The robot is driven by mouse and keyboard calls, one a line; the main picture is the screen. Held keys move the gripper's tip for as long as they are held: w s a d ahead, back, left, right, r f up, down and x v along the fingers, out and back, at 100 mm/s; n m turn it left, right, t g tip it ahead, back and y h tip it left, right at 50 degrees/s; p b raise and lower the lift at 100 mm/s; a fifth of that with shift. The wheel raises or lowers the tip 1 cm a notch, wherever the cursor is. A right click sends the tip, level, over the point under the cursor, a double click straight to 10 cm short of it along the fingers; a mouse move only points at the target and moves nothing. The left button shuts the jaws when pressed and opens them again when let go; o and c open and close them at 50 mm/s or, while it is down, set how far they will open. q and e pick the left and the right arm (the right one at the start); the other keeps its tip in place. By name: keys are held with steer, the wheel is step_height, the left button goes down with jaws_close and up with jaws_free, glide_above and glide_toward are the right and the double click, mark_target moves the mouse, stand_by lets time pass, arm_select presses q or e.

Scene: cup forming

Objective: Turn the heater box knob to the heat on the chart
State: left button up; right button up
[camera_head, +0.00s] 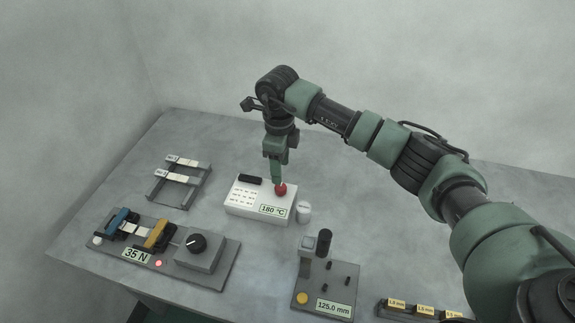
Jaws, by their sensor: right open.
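The heater box (240,207) is a white box near the table's middle. Its front display (273,211) reads 180 °C. A red knob (281,190) sits at the right of its top. Rows of small print, perhaps the chart (243,194), show on the top left; they are too small to read. My right gripper (279,181) points down at the red knob, with its open fingertips at the knob. I cannot tell whether they touch it. The fingers partly overlap each other in this view. My left gripper is not in view.
A white cup-like piece (304,212) stands close to the box's right. A rack with strips (177,185) is at the left. A station reading 35 N (136,255) is front left, and one reading 125.0 mm (333,307) front right. A labelled tray (403,311) lies beyond it.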

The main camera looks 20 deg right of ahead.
mark_target(281, 187)
steer(key=shift+w+f, duration=0.1)
steer(key=shift+f, duration=0.1)
steer(key=f, duration=0.1)
steer(key=f+p, duration=0.1)
steer(key=f, duration=0.1)
steer(key=shift+s+a, duration=0.15)
steer(key=shift+s, duration=0.2)
step_height(281, 187, down, 4)
steer(key=shift+w+r+p, duration=0.15)
steer(key=shift+r+p, duration=0.1)
steer(key=shift+p, duration=0.25)
steer(key=shift+f, duration=0.4)
steer(key=c, duration=0.9)
jaws_close()
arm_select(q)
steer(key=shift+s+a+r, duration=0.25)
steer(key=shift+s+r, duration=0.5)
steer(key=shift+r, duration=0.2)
